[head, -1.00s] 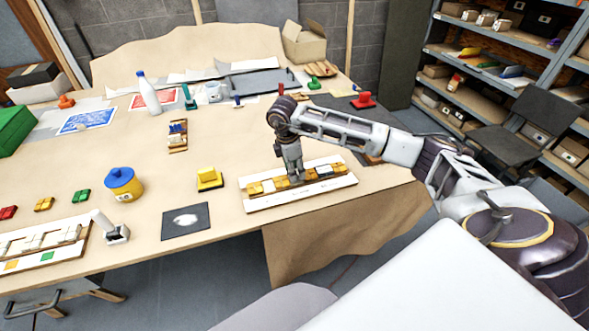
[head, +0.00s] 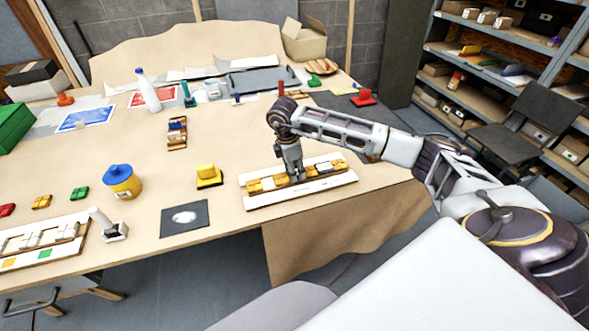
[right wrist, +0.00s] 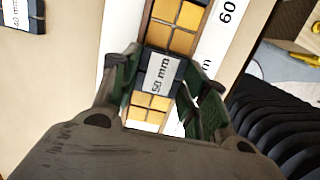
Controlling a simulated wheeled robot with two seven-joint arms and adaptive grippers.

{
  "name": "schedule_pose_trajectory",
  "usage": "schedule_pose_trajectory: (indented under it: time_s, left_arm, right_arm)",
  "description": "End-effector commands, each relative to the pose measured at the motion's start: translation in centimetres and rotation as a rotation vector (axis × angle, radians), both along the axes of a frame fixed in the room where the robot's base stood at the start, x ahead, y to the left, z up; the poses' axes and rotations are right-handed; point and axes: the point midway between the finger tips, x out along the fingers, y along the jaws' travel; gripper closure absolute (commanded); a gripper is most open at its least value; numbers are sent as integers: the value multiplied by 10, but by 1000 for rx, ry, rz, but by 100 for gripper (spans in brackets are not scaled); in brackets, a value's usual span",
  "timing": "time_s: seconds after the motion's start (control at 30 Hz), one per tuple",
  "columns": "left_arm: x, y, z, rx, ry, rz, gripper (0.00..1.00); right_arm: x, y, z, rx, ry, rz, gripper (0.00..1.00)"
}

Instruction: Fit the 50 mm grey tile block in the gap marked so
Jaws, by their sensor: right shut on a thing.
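The panel (head: 330,184) is a long white-edged strip near the table's front right, with a row of yellow tiles (right wrist: 178,25). My right gripper (head: 294,174) points down over the middle of this row. In the right wrist view, its fingers (right wrist: 158,88) are shut on the dark grey block (right wrist: 143,72) with a white "50 mm" label. Yellow tiles show above and below the block in that view, so it is in line with the row. I cannot tell whether it is fully down in the gap. My left gripper is not in view.
Another labelled block (right wrist: 22,14) lies beside the panel. A yellow block (head: 208,177), a yellow pot with blue lid (head: 121,182) and a dark mat (head: 172,226) are to the left. A second panel (head: 60,247) is at the far left. Bare table lies behind the panel.

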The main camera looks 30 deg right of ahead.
Motion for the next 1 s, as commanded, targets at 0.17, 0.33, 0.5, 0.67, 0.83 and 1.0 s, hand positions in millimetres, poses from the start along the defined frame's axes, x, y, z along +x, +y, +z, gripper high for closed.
schedule_pose_trajectory:
  time_s: [0.17, 0.33, 0.5, 0.67, 0.83, 1.0]
  left_arm:
    - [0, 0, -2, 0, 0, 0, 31]
    - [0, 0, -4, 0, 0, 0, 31]
    - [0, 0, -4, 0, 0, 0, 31]
    - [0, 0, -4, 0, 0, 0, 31]
    - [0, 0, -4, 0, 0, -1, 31]
    - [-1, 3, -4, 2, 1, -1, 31]
  right_arm:
    - [0, 0, -3, 0, 0, 0, 81]
    - [0, 0, -6, 0, 0, 0, 81]
    - [0, 0, -6, 0, 0, 0, 40]
    - [0, 0, -6, 0, 0, 0, 31]
    - [0, 0, -6, 0, 0, 0, 31]
    - [0, 0, -4, 0, 0, 0, 31]
